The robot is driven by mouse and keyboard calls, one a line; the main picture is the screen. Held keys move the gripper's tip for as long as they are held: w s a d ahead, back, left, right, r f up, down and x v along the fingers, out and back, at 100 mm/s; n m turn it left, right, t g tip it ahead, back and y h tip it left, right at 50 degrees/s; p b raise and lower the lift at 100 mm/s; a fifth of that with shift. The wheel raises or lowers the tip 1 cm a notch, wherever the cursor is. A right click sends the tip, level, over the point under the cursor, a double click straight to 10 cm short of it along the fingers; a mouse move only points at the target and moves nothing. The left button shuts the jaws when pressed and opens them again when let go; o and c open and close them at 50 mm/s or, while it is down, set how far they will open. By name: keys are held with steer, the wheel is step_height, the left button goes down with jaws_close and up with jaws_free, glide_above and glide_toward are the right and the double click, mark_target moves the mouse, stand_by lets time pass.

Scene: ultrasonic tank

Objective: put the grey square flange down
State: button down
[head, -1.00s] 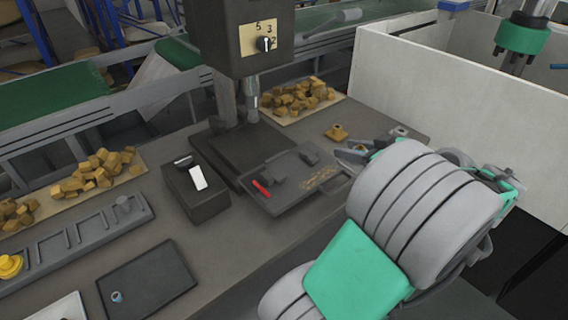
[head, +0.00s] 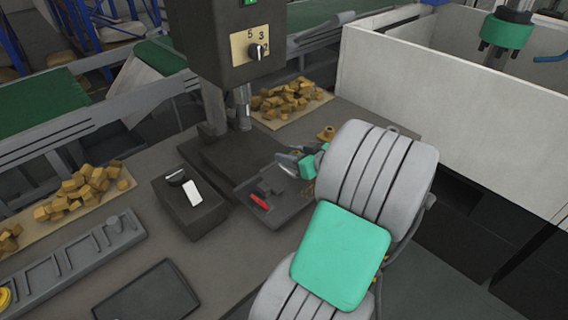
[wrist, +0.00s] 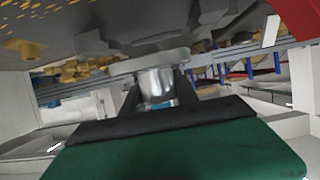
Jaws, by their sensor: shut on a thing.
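My gripper (wrist: 157,92) is shut on the grey square flange (wrist: 150,64). In the wrist view the flange's pale metal boss (wrist: 157,84) sits between the two dark fingers, with its plate beyond them. In the head view my gripper (head: 290,160) is over the right back part of a dark tray (head: 284,212); my arm hides part of it, and I cannot make out the held flange clearly there. Whether the flange touches the tray is not clear.
The tray holds a red-handled thing (head: 258,202) and small dark blocks (head: 268,188). A machine column (head: 240,108) stands behind it, and a black box (head: 190,207) to its left. A brass part (head: 326,133) lies behind my gripper. A pale wall (head: 440,95) is at right.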

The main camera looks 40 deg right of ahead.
mark_target(283, 174)
steer(key=f, duration=0.1)
steer(key=w+f, duration=0.1)
steer(key=f, duration=0.1)
steer(key=w+f+p, duration=0.1)
steer(key=f, duration=0.1)
steer(key=shift+a+f, duration=0.2)
steer(key=shift+a, duration=0.1)
steer(key=shift+f, duration=0.1)
steer(key=shift+f, duration=0.2)
steer(key=c, duration=0.9)
jaws_free()
steer(key=shift+c, duration=0.2)
steer(key=shift+r, duration=0.1)
steer(key=shift+r, duration=0.15)
steer(key=b+v, duration=0.1)
steer(key=v, duration=1.1)
steer(key=shift+b, duration=0.3)
